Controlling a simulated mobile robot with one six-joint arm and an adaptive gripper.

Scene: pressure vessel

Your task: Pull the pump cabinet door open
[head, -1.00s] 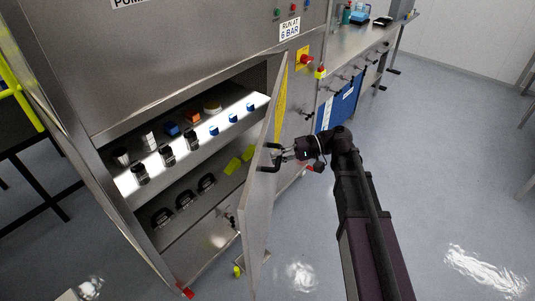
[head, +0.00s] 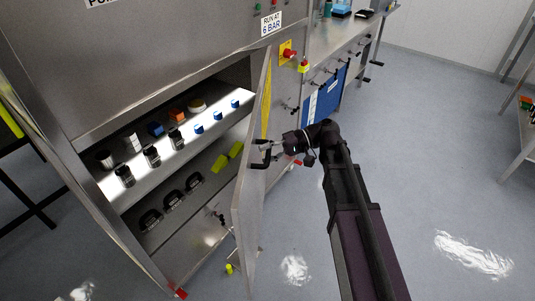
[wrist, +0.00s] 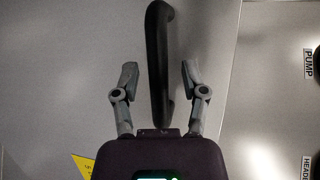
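The pump cabinet door (head: 251,190) is a grey metal panel. It stands well open, swung out from the right side of the cabinet, and the shelves inside show. Its black bar handle (head: 262,158) is on the outer face; the handle (wrist: 159,40) also shows upright in the wrist view. My gripper (head: 272,147) is at the handle in the head view. In the wrist view my gripper (wrist: 159,72) has its fingers apart, one on each side of the handle, with a visible gap on both sides.
The cabinet shelf (head: 180,152) holds several jars and small blue blocks; black handled items and yellow-green pieces lie lower down. A workbench (head: 345,35) with a blue panel stands behind the door. A table (head: 528,130) is at the right edge. The floor (head: 430,180) between is clear.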

